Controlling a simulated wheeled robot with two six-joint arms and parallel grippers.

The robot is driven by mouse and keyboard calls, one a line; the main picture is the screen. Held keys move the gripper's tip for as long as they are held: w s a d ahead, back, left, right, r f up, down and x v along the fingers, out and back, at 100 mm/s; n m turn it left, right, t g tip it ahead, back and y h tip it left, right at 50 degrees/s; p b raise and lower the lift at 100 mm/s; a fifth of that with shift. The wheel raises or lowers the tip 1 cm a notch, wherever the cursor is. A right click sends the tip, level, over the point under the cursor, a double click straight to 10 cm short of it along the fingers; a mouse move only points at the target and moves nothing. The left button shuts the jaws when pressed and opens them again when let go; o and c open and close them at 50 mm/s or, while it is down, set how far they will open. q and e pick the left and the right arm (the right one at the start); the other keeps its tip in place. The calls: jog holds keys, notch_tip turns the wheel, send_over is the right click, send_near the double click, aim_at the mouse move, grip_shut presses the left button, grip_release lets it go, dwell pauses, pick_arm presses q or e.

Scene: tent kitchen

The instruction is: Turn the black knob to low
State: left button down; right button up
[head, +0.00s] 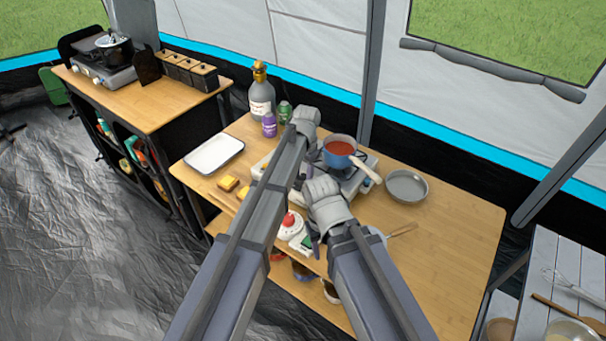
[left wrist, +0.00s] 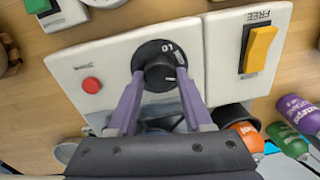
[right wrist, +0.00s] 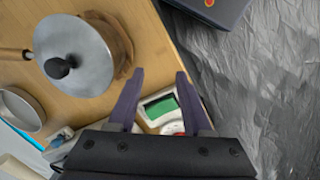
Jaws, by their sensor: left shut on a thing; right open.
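The black knob (left wrist: 160,72) is on a white front panel (left wrist: 95,60) in the left wrist view, with "LO" on its dark dial and white marks toward its right side. My left gripper (left wrist: 161,80) has one purple finger on each side of the knob and is shut on it. In the head view my left arm hides the knob. My right gripper (right wrist: 159,76) is open and empty in the right wrist view, above a small device with a green screen (right wrist: 160,106).
The panel also has a red button (left wrist: 91,85) and a yellow switch (left wrist: 260,48) marked "FREE". A blue pot of red food (head: 340,152) sits on the stove. A grey pan (head: 407,186), white tray (head: 214,153) and bottles (head: 262,95) stand around. The table's right side (head: 455,235) is clear.

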pick_arm(q)
jog(key=n, duration=0.4)
jog(key=shift+n, duration=0.4)
jog(key=n, duration=0.3)
jog(key=shift+w+n, duration=0.1)
jog(key=shift+n, duration=0.2)
jog(key=n, duration=0.3)
jog(key=shift+g, duration=0.3)
jog(key=shift+a+n, duration=0.1)
jog(key=shift+n, duration=1.9)
jog(key=shift+c, duration=1.6)
grip_release()
jog(key=shift+r, duration=0.1)
pick_arm(e)
jog(key=shift+r, duration=0.1)
